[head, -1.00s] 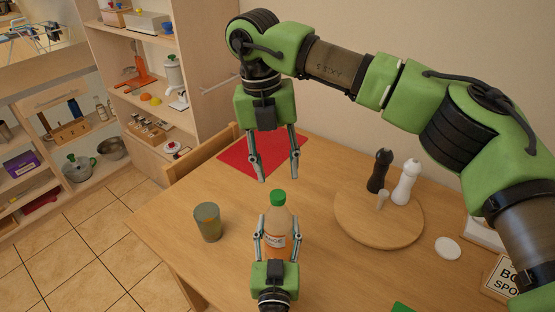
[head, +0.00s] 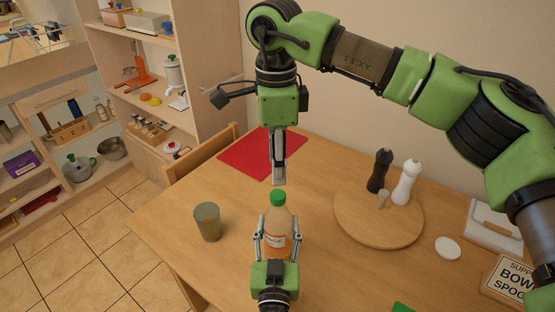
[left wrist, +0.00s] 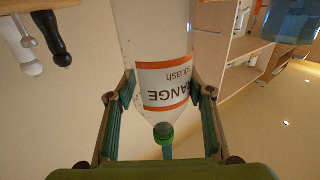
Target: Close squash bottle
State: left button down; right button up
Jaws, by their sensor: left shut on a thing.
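My left gripper (head: 277,234) is shut on the bottle's body from the near side. In the left wrist view the bottle (left wrist: 160,35) appears upside down between the fingers, with the green cap (left wrist: 163,131) at its lower end. My right gripper (head: 279,182) points down just above the cap. Its fingers overlap edge-on, so their gap is hidden.
A tumbler (head: 208,222) stands left of the bottle. A round wooden board (head: 360,226) with dark and white mills is at the right. A red mat (head: 250,158) lies behind. A white disc (head: 448,248) and a sign (head: 512,281) are further right.

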aim_at(278, 194)
jog(key=shift+n, duration=0.4)
jog(key=shift+f, duration=4)
jog(key=shift+c, duration=0.5)
grip_shut()
jog(key=shift+m, duration=0.9)
jog(key=shift+o, duration=0.8)
grip_release()
